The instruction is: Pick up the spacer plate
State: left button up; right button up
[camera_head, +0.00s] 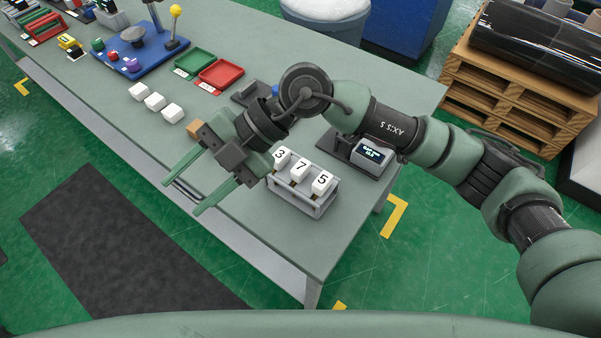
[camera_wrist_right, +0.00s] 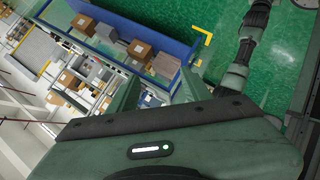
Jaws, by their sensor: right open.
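My right gripper (camera_head: 181,198) is open and empty. Its two green fingers point to the lower left, past the front edge of the grey table (camera_head: 225,205). Its open fingers also show in the right wrist view (camera_wrist_right: 158,92), with nothing between them. I cannot make out which thing is the spacer plate. A small dark grey piece (camera_head: 246,92) lies behind the right wrist, partly hidden by it, and I cannot tell what it is. My left gripper is not in view.
White blocks (camera_head: 155,101) lie left of my right gripper. A rack of numbered white blocks (camera_head: 302,190) stands close to its right. A red tray (camera_head: 221,73), a green tray (camera_head: 195,62) and a blue board (camera_head: 140,55) are farther back. A small display device (camera_head: 371,152) stands at right.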

jog(key=w+d+f+m+t+h, duration=0.2)
jog(key=w+d+f+t+h, duration=0.1)
jog(key=w+d+f+h, duration=0.45)
jog(key=r+m+t+h, duration=0.2)
jog(key=h, duration=0.1)
send_over(301, 166)
jog(key=shift+s+d+f, duration=0.1)
jog(key=shift+s+f, duration=0.05)
jog(key=shift+s, duration=0.05)
jog(key=shift+w+d+f, duration=0.1)
jog(key=shift+d+f, duration=0.15)
jog(key=shift+f, duration=0.05)
jog(key=f+p, duration=0.1)
jog(key=f, duration=0.1)
jog(key=f+p, duration=0.1)
jog(key=f, duration=0.1)
jog(key=f+p, duration=0.1)
jog(key=f, duration=0.1)
jog(key=shift+a+f, duration=0.15)
jog(key=shift+a, duration=0.2)
jog(key=shift+f, duration=0.35)
grip_shut()
